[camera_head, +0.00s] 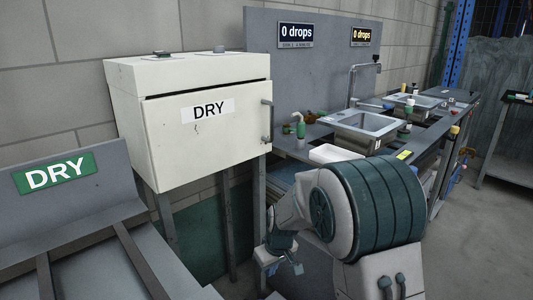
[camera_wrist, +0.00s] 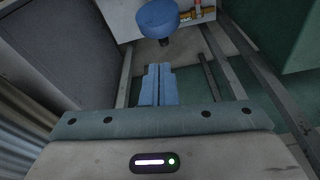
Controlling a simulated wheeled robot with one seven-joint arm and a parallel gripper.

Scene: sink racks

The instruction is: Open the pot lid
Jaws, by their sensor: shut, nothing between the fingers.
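I cannot make out a pot or a pot lid in either view. My gripper (camera_wrist: 157,68) shows in the wrist view with its two blue fingers together and nothing between them. A round blue object (camera_wrist: 158,14) with a dark lower part lies beyond the fingertips, apart from them; I cannot tell what it is. In the head view my gripper (camera_head: 281,267) hangs low, below and in front of the counter, left of my large arm joint. Its fingers are small there.
A white cabinet (camera_head: 205,145) marked DRY, with a side handle, stands left and looks closed. A grey rack (camera_head: 70,215) with a green DRY sign is at far left. A counter with sinks (camera_head: 360,128), faucets and small items runs back right.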

